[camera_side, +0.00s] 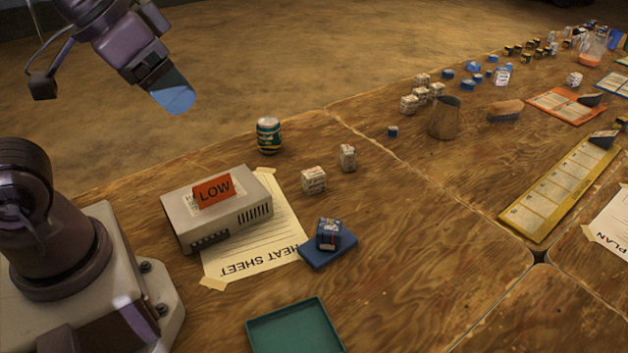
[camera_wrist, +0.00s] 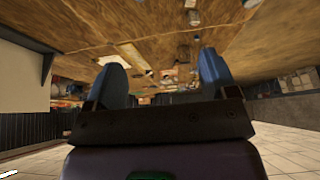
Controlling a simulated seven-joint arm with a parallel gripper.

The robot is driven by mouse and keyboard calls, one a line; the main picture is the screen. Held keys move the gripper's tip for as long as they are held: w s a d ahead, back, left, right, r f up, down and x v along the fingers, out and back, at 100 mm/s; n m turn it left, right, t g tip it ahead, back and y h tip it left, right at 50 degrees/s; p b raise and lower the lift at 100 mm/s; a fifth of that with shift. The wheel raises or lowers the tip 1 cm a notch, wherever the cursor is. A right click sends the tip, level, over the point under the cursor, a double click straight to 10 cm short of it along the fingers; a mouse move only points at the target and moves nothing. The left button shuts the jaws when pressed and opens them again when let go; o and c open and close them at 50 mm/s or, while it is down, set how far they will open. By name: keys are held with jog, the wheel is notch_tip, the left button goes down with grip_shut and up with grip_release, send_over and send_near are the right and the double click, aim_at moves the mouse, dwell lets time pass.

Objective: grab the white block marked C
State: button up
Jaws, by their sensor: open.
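Two white blocks stand on the wooden table in the side view: a wider one (camera_side: 314,180) right of the grey box, and a narrower upright one (camera_side: 348,158) just behind and to its right. Both carry dark print, too small to read, so I cannot tell which is marked C. More white blocks cluster farther back (camera_side: 410,104). My gripper (camera_side: 172,98) is raised at the upper left, well away from all of them. In the wrist view its blue fingers (camera_wrist: 163,75) stand apart with nothing between them.
A grey box (camera_side: 218,222) with a LOW sign sits on a taped sheet. A dark blue block (camera_side: 329,235) rests on a blue pad (camera_side: 343,252). A green can (camera_side: 268,135), green tray (camera_side: 295,330) and brown cup (camera_side: 444,118) stand around.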

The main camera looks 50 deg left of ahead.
jog(key=shift+w, duration=0.1)
jog(key=m+g+y, duration=0.6)
jog(key=m+y, duration=0.3)
jog(key=m, duration=0.4)
send_over(314, 173)
jog(key=s+d, duration=0.4)
jog(key=s, duration=0.1)
notch_tip(314, 173, down, 18)
jog(key=w+f+m+y, duration=0.1)
jog(key=f+m, duration=0.1)
jog(key=f, duration=0.2)
jog(key=w+f+m+t+y, duration=0.1)
jog(key=f+m, duration=0.1)
jog(key=f, duration=0.2)
jog(key=w+f+m+t+y, duration=0.1)
jog(key=w+f+m+y, duration=0.1)
jog(key=f, duration=0.2)
jog(key=shift+w+d+f+m, duration=0.1)
jog(key=shift+d+f+m, duration=0.15)
jog(key=shift+d+m, duration=0.15)
jog(key=shift+t, duration=0.4)
jog(key=x, duration=0.7)
jog(key=shift+a+f, duration=0.15)
jog(key=shift+a, duration=0.15)
jog(key=c, duration=1)
